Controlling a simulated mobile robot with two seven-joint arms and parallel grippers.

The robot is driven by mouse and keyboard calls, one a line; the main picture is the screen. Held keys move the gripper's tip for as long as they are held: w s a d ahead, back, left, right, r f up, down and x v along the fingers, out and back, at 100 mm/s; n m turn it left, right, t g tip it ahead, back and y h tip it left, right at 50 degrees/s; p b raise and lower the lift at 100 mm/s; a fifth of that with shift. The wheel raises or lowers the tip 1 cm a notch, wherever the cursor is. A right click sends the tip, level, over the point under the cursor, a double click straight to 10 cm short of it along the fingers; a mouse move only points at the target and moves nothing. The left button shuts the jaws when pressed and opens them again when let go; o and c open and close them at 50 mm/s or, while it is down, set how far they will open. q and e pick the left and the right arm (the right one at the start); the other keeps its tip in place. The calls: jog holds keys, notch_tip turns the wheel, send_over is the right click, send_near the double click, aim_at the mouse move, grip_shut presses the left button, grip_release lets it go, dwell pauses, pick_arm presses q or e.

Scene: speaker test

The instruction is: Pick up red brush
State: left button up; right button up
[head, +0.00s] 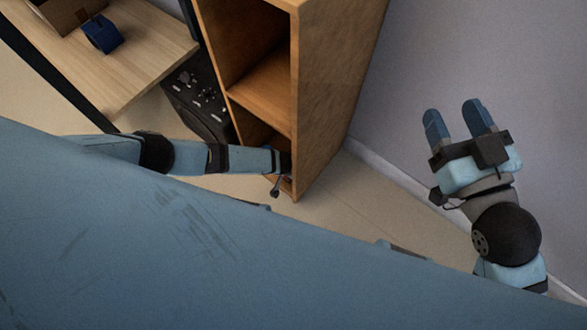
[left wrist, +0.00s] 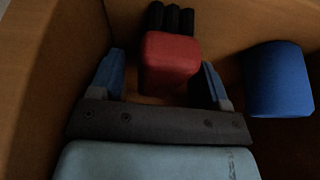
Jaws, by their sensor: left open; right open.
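The red brush (left wrist: 170,62), a red block with several black cylindrical tufts at its far end, shows in the left wrist view inside a brown wooden compartment. My left gripper (left wrist: 163,60) is open, with one blue finger on each side of the brush's red part; I cannot tell whether they touch it. In the head view my left arm reaches into the bottom of the wooden shelf (head: 340,85), and its fingers and the brush are hidden there. My right gripper (head: 453,112) is open and empty in front of the grey wall.
A blue block-like object (left wrist: 277,80) is right of the brush in the compartment. The shelf's side panels stand close around my left gripper. A black box (head: 195,95), and a table (head: 140,50) holding a blue item (head: 102,34), are at upper left.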

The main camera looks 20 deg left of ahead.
pick_arm(q)
jog(key=c, duration=1)
jog(key=shift+r, duration=0.15)
